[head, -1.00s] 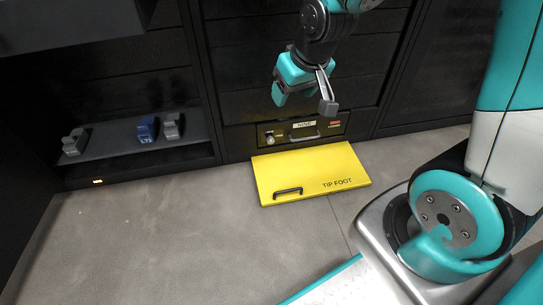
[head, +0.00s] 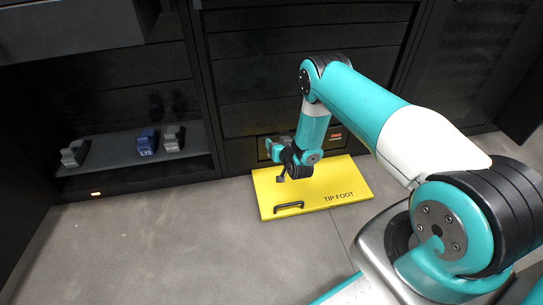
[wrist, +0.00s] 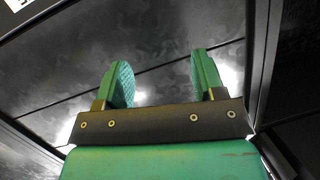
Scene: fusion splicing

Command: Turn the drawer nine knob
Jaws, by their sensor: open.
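The low drawer (head: 345,146) is set at the bottom of the black cabinet, with a red tag at its right end. My arm covers most of its front, and its name label and knob are hidden in the head view. My gripper (head: 272,150) is low in front of the drawer's left part, above the yellow plate. In the wrist view my gripper (wrist: 160,78) shows two green fingers spread apart with nothing between them, facing dark panels. The knob does not show there, and I cannot tell whether the fingers touch anything.
The yellow plate (head: 330,185) marked TIP FOOT, with a black handle (head: 289,208), lies in front of the drawer. A left shelf (head: 110,158) holds a blue block (head: 147,142) and grey blocks (head: 74,153). The grey floor (head: 150,240) at left is clear.

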